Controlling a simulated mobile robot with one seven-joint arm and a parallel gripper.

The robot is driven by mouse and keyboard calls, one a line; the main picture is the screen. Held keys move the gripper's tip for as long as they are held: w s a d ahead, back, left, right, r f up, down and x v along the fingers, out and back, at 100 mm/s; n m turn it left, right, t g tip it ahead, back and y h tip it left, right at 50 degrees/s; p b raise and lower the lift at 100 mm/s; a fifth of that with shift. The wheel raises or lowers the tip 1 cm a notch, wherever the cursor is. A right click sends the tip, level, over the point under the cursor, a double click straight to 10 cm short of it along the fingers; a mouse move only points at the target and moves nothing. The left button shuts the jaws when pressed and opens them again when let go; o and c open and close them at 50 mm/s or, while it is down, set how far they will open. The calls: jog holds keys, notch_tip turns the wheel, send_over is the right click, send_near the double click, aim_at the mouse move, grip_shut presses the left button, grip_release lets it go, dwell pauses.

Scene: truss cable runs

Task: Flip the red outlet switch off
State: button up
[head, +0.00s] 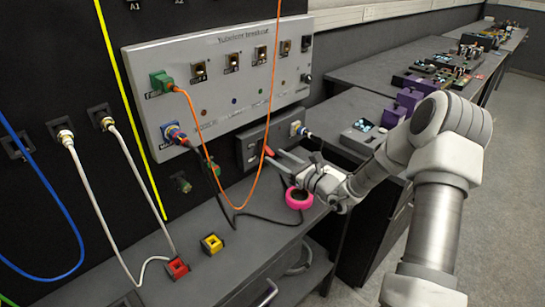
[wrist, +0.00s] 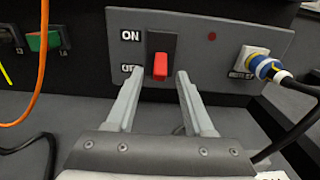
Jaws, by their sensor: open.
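The red switch (wrist: 160,66) sits in a black housing on the grey outlet panel (wrist: 220,40). ON is printed at the upper left of the switch; the lower label is partly hidden by a fingertip. The red part shows in the lower half of the housing; I cannot tell for certain which way it is set. My gripper (wrist: 160,74) is open and empty, its fingertips left and right of the switch's lower end. Contact cannot be told. In the head view my gripper (head: 277,160) points at the outlet panel (head: 252,148), and the switch is hard to make out.
A blue-and-yellow plug (wrist: 264,67) with a black cable is in the panel's right side. An orange cable (head: 272,90) hangs in front of the panel at the left. A pink ring (head: 299,198) lies on the bench below my gripper. A grey breakout box (head: 220,75) is above.

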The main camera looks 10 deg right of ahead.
aim_at(268, 151)
jog(key=shift+x, duration=1.35)
grip_shut()
